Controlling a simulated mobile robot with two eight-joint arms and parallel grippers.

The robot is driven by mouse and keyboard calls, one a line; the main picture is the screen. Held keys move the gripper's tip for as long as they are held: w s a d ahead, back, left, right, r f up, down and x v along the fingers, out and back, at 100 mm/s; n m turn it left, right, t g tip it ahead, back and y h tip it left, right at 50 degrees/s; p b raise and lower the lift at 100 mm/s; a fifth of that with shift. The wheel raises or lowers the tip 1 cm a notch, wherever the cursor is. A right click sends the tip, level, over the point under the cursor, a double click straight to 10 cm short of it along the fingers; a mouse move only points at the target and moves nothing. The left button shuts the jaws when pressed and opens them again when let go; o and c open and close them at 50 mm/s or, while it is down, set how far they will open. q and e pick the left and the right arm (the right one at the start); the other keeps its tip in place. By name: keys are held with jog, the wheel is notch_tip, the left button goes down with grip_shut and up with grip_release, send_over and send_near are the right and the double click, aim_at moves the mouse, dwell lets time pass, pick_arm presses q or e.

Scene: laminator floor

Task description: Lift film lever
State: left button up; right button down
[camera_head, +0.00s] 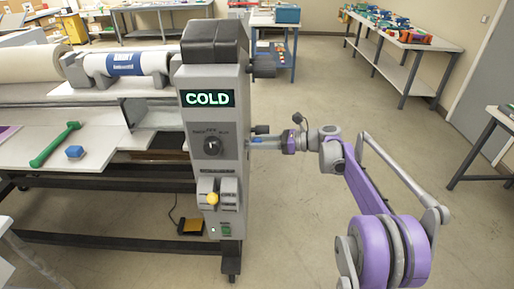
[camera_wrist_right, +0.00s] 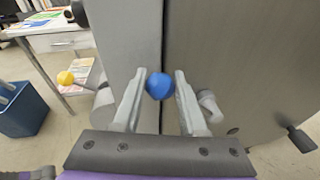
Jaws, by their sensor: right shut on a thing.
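The laminator (camera_head: 212,150) stands left of centre in the head view, with a grey control column and a sign reading COLD. My right gripper (camera_head: 264,142) reaches in from the right to the column's right side. In the right wrist view its two fingers (camera_wrist_right: 160,92) are shut on a round blue knob (camera_wrist_right: 159,86) in front of a grey panel. The knob's shaft is hidden behind it, so I cannot tell its tilt. A small blue spot (camera_head: 262,129) shows by the fingers in the head view. My left gripper is not in view.
Floor to the right is open.

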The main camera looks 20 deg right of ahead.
jog(key=shift+w+d+r+m+p, duration=0.2)
jog(key=shift+w+r+m+p, duration=0.1)
jog(key=shift+w+r+m, duration=0.3)
jog(key=shift+f, duration=0.1)
jog(key=shift+c, duration=2.3)
grip_release()
jog(key=shift+d, duration=0.1)
jog(key=v, duration=1)
jog(key=shift+d+r+b, duration=0.25)
jog(key=shift+d+b, duration=0.1)
jog(key=shift+b, duration=0.05)
jog(key=shift+a, duration=0.1)
